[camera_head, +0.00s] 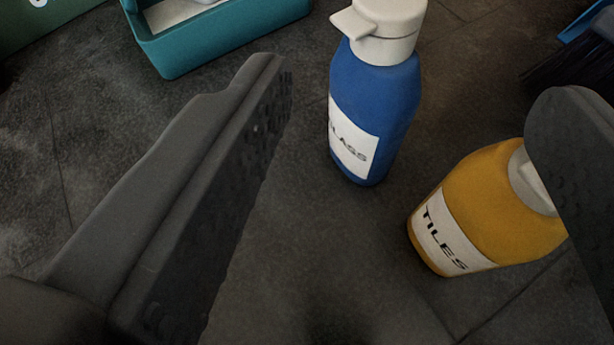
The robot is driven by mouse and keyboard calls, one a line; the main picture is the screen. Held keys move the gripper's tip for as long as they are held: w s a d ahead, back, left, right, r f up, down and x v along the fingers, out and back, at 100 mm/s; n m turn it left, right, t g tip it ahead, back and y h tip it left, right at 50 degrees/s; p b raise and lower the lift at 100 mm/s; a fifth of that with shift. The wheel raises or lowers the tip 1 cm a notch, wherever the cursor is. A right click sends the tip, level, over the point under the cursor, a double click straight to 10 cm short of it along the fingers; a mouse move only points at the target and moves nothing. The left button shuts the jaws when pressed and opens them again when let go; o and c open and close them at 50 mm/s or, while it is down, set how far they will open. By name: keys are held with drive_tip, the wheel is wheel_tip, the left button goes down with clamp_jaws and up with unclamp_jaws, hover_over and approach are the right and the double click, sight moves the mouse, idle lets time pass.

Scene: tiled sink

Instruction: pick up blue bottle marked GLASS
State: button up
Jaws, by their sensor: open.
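The blue bottle marked GLASS (385,105) stands upright on the dark tiles in the upper middle of the view. It has a white spray top (380,30), cut off by the top edge, and a white label facing lower left. My gripper (425,110) is open, with one finger at the left and the other at the right edge. The blue bottle shows between the two fingers, touching neither as far as I can see. It appears beyond the fingers, but the exact distance is hard to tell.
A yellow bottle marked TILES (485,215) is close to the blue bottle's lower right, partly hidden by my right finger. A teal tray (215,40) is at the upper left, with a green thing (40,20) beside it. A dark brush with blue parts (570,60) is at the upper right.

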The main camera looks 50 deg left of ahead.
sight(384, 26)
drive_tip(key=x, duration=0.2)
drive_tip(key=b+x, duration=0.1)
drive_tip(key=x, duration=0.5)
drive_tip(key=shift+s+a+f, duration=0.1)
drive_tip(key=shift+s+f, duration=0.05)
drive_tip(key=shift+f, duration=0.25)
drive_tip(key=shift+b+x, duration=1.1)
drive_tip(key=shift+x, duration=1.55)
clamp_jaws()
